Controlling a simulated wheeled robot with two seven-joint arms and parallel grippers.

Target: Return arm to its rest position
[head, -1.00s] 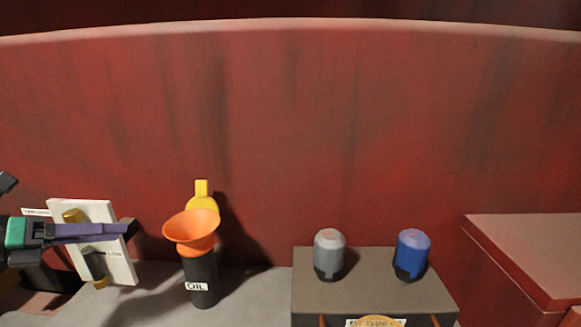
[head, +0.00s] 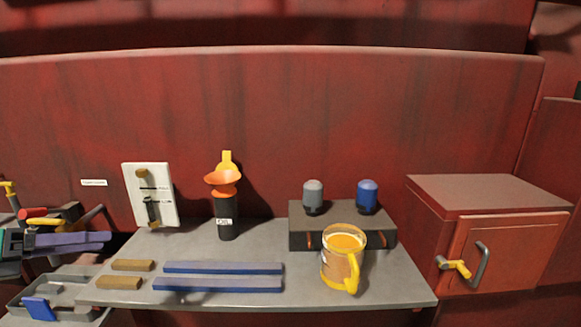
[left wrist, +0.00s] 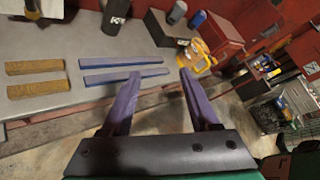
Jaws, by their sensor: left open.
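My left gripper (head: 108,239) comes in from the left edge of the head view, with purple fingers pointing right, left of the grey workbench (head: 200,303). In the left wrist view its two purple fingers (left wrist: 158,85) are spread apart with nothing between them. The bench lies beyond the fingertips there. My right gripper does not show in either view.
The bench holds an oil bottle with orange funnel (head: 226,205), a white switch panel (head: 150,195), blue bars (head: 222,268), tan blocks (head: 118,283), a yellow-handled mug (head: 343,260), and a box (head: 343,232) with two caps. A red cabinet (head: 490,195) stands right. A grey tray (head: 80,312) is lower left.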

